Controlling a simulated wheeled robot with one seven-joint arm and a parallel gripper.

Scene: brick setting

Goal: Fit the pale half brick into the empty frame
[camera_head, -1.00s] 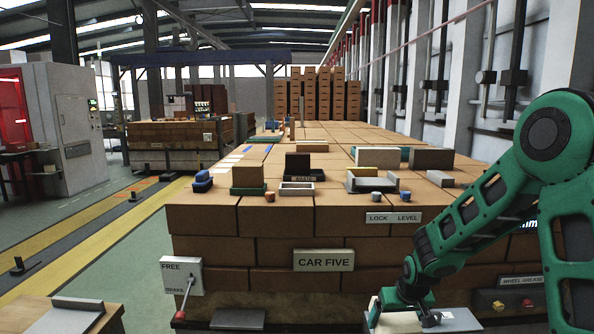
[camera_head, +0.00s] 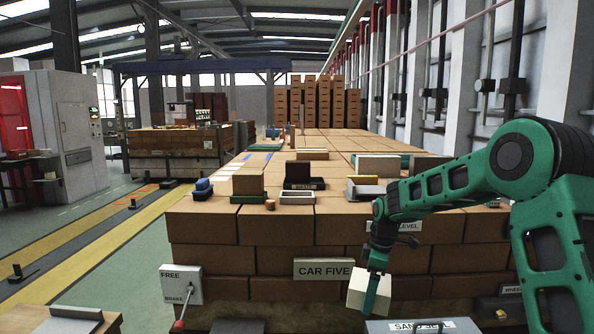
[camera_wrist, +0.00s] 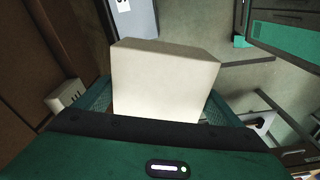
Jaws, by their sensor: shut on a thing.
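The pale half brick (camera_head: 368,292) hangs in my gripper (camera_head: 376,266) in front of the brick-built car's near face, below its top. In the wrist view the pale half brick (camera_wrist: 162,82) fills the space between the two green fingers, and the gripper is shut on it. A small pale-rimmed frame (camera_head: 297,198) lies on the car's top near the front edge, left of and above my gripper. It looks empty, though its inside is small in the head view.
A dark box (camera_head: 298,172) stands just behind the frame, and an upright brown brick (camera_head: 248,181) stands to its left. A grey tray (camera_head: 366,193) is to the right, near my arm. A grey case (camera_head: 425,326) is below my gripper.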

